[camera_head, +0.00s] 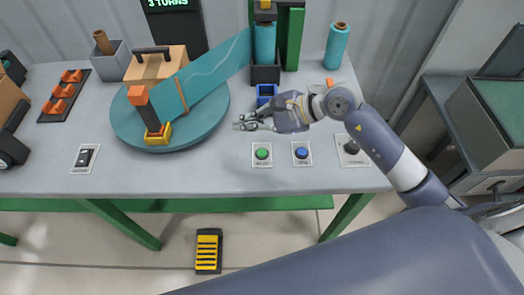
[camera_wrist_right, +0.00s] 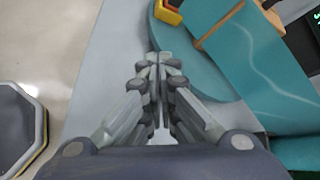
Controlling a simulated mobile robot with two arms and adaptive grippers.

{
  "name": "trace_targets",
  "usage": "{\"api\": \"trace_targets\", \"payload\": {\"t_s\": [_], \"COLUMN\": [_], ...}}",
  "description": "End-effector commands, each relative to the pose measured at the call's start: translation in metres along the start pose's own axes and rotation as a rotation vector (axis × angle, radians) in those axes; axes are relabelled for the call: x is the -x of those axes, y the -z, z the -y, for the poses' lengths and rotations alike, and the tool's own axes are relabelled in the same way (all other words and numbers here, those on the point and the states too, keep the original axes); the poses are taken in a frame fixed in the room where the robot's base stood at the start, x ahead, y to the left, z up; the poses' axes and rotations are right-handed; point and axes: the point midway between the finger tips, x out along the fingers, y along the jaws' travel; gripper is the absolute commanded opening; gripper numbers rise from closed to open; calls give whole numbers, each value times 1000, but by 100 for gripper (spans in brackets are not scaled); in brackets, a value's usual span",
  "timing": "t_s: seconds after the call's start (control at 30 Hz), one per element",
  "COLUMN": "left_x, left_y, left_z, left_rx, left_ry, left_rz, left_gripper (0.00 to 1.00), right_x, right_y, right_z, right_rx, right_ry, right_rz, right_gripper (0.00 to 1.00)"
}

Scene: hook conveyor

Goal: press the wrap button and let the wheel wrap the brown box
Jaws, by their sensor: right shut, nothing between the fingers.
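The brown box (camera_head: 158,64) with a black handle stands on the back of the teal wheel (camera_head: 212,112). Teal film (camera_head: 212,68) stretches from a roll (camera_head: 264,44) down to an orange-tipped black clamp post (camera_head: 145,110) at the wheel's front. A green button (camera_head: 262,153) and a blue button (camera_head: 301,152) sit on plates at the table's front; their labels are too small to read. My right gripper (camera_head: 240,126) is shut and empty, above the table beside the wheel's right edge, behind and left of the green button. Its closed fingers (camera_wrist_right: 160,62) show in the wrist view. My left gripper is not in view.
A black display (camera_head: 172,12) reads "3 TURNS". A switch plate (camera_head: 84,158) lies front left, a black knob (camera_head: 351,146) front right. A blue holder (camera_head: 266,92) stands behind my right gripper. A spare teal roll (camera_head: 336,46) stands back right. A yellow-black pedal-like object (camera_head: 208,250) lies on the floor.

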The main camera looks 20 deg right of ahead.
Motion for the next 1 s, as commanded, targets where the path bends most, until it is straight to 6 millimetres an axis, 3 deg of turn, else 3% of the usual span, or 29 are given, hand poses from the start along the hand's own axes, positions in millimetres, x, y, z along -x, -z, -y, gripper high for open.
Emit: {"api": "trace_targets", "payload": {"t_s": [0.1, 0.2, 0.67, 1.0], "left_x": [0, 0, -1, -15], "left_y": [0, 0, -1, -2], "left_z": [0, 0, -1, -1], "left_rx": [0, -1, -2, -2], "left_ry": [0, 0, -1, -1], "left_rz": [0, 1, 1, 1], "left_gripper": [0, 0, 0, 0], "right_x": [7, 11, 10, -7], "right_y": [32, 44, 48, 69], "right_z": [-2, -4, -6, -21], "right_rx": [92, 123, 128, 124], "right_ry": [-61, -89, -95, -95], "right_rz": [-129, -181, -190, -188], "right_gripper": [0, 0, 0, 0]}}
